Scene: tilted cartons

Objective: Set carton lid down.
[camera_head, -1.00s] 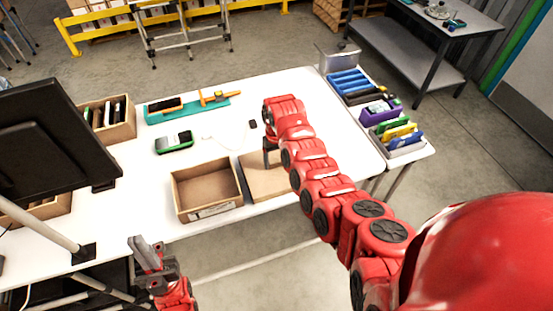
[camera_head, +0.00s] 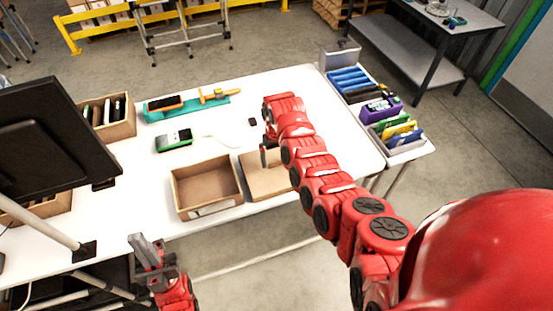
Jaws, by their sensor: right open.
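My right gripper (camera_head: 266,158) is over the lid's back part, pointing down, and is open. The arm hides the lid's right part and one finger; whether the visible finger touches the lid I cannot tell. My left gripper (camera_head: 147,250) is in front of the table, away from the carton and lid. Its fingers point up; the gap between them is unclear.
A dark monitor (camera_head: 50,135) stands at left. A box of dark items (camera_head: 122,130), a teal tray (camera_head: 185,110) and a green-white device (camera_head: 174,141) are behind the carton. Colourful bins (camera_head: 378,112) line the right.

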